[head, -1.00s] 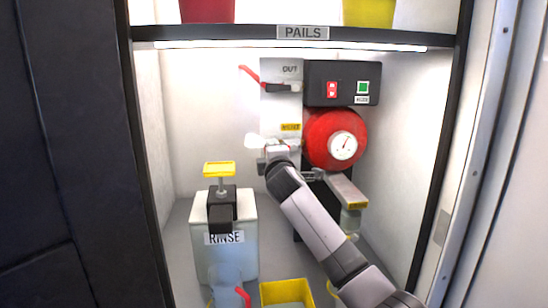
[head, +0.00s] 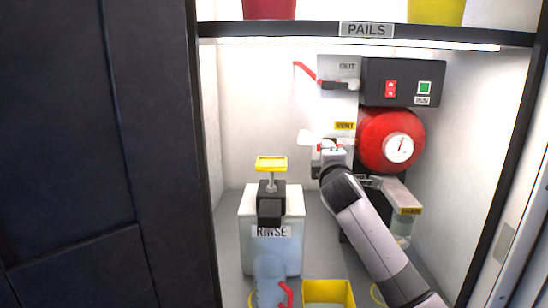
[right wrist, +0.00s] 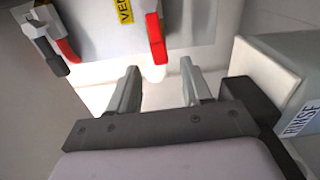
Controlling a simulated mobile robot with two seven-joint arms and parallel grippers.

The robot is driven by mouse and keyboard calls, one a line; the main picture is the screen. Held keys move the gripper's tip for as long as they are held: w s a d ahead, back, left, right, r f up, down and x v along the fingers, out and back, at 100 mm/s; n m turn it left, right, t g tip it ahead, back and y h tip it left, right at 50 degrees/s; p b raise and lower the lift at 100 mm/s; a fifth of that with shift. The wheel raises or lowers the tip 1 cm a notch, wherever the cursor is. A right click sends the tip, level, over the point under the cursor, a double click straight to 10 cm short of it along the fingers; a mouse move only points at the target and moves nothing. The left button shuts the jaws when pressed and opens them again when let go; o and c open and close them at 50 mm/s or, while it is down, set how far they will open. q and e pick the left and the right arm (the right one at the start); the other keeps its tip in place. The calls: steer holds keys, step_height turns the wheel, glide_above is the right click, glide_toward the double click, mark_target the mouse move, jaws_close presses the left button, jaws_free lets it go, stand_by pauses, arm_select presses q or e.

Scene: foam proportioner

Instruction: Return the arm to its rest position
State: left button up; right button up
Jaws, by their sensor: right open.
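My right arm (head: 375,235) comes in from the lower right in the head view and reaches into the lit cabinet. My right gripper (head: 322,150) is in front of the panel below the yellow VENT label (head: 344,126). In the right wrist view my right gripper (right wrist: 160,68) has its two fingers apart with nothing between them. A red lever (right wrist: 156,40) hangs just beyond the fingertips there; I cannot tell whether they touch. My left gripper is not in view.
The red round housing with a gauge (head: 375,140) is right of the gripper. The RINSE tank (head: 285,240) with a yellow-topped pump (head: 271,164) stands left. A yellow bin (head: 342,290) is below. The PAILS shelf (head: 300,29) crosses above; a dark door (head: 90,120) fills the left.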

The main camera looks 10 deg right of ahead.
steer(key=s+a+f+m+g+y+p, duration=0.2)
steer(key=s+f, duration=0.5)
steer(key=f, duration=0.4)
steer(key=s+a+f+m+g+y+p, duration=0.25)
steer(key=s+f, duration=0.45)
steer(key=f, duration=0.5)
steer(key=s+f+m+g+y+p, duration=0.1)
steer(key=s+f+m, duration=0.3)
steer(key=s, duration=1)
steer(key=s+a+f+m+g+p, duration=0.1)
steer(key=s+f+m+p, duration=0.3)
steer(key=s, duration=1)
steer(key=shift+a+f+m+g+y, duration=0.2)
steer(key=shift+f+m+g+y, duration=0.15)
steer(key=shift+f, duration=0.1)
